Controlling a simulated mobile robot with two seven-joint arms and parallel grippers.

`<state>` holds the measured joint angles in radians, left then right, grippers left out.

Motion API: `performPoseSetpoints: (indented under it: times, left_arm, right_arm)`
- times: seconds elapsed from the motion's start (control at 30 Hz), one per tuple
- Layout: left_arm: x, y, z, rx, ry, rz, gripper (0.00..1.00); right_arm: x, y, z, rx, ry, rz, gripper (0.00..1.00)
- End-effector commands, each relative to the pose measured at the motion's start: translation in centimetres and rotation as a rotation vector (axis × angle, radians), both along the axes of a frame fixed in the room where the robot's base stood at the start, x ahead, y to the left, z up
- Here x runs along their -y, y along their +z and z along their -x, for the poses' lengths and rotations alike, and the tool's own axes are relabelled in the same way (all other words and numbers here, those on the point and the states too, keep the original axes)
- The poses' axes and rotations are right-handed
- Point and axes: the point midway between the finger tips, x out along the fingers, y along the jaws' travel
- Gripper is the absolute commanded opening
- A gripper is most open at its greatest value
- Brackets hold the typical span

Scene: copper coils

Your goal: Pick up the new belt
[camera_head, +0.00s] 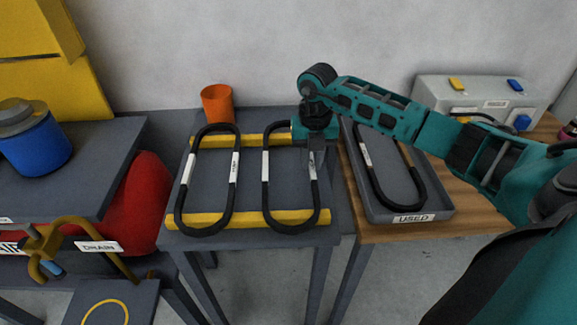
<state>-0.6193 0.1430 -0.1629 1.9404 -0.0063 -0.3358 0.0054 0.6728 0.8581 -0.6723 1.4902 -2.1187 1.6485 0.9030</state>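Two black loop belts lie across two yellow bars on the grey table (250,188). The left belt (181,200) and the right belt (266,195) both carry white labels, too small to read for sure. A third black belt (378,188) lies in the grey tray (440,200) labelled USED. My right gripper (312,158) points down at the upper part of the right belt's right strand. Its fingers overlap that strand, and I cannot tell whether they are closed on it. My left gripper is out of view.
An orange cup (217,104) stands at the back of the grey table. A grey box (480,96) with coloured buttons stands on the wooden table (463,222) at right. At left are a blue container (38,146), a red tank (140,200) and a DRAIN label (98,247).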

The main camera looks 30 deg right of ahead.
Motion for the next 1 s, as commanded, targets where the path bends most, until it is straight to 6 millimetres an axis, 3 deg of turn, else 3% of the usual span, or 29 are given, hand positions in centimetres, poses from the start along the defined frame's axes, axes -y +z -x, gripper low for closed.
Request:
performPoseSetpoints:
  times: [0.2, 0.67, 0.87, 1.0]
  left_arm:
    - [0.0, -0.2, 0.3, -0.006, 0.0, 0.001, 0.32]
    - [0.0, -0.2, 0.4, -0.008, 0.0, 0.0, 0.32]
    - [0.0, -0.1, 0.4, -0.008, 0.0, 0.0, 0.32]
    - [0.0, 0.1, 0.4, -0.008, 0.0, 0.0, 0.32]
  right_arm:
    - [0.0, 0.0, 0.0, 0.001, 0.0, 0.001, 0.0]
    - [0.0, 0.2, 0.0, 0.002, 0.0, 0.0, 0.0]
    - [0.1, 1.8, -0.1, 0.004, -0.001, 0.001, 0.0]
    - [0.1, 4.5, -0.2, 0.008, 0.0, 0.001, 0.0]
